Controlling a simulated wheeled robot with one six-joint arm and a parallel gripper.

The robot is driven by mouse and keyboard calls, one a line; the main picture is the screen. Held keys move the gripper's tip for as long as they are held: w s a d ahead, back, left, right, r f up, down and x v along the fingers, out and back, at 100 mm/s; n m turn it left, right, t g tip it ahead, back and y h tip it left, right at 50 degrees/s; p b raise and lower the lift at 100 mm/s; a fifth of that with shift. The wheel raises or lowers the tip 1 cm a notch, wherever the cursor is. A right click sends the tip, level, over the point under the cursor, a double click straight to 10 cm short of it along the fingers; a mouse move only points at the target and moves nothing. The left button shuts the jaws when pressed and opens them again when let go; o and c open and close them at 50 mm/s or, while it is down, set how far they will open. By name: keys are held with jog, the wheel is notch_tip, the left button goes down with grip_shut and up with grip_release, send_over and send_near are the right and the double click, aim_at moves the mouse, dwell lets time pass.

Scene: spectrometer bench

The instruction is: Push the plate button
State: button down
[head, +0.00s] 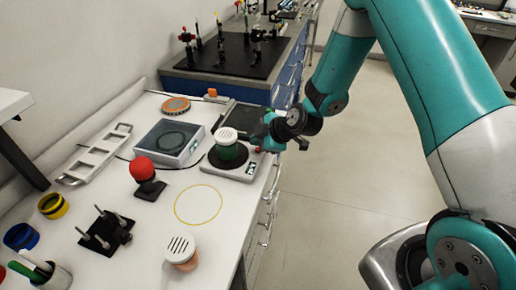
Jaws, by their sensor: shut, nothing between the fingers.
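The plate (235,174) is a low pale unit with a round black top, near the right edge of the white bench. A small dark panel (251,168) shows on its right side; the button itself is too small to make out. A green jar with a white slotted lid (227,135) stands on the black top. My gripper (257,147) is at the plate's right side, close to the jar and above the panel. It is shut and empty. I cannot tell whether it touches the plate or the jar.
A clear-lidded box (170,143) stands left of the plate, with a red ball on a black stand (143,171) in front. A peach jar with a slotted lid (181,252) stands near the bench front. A yellow circle (198,222) marks bare bench. Open floor lies right.

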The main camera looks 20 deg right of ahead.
jog(key=shift+f, duration=0.15)
dwell(0.4)
jog(key=shift+f+b, duration=0.3)
jog(key=shift+b, duration=0.45)
jog(key=shift+f+b, duration=0.25)
jog(key=shift+b, duration=0.05)
jog(key=shift+r, duration=0.7)
jog(key=shift+r+p, duration=0.1)
jog(key=shift+p, duration=0.25)
notch_tip(320, 180, up, 6)
jog(key=p, duration=0.3)
dwell(0.4)
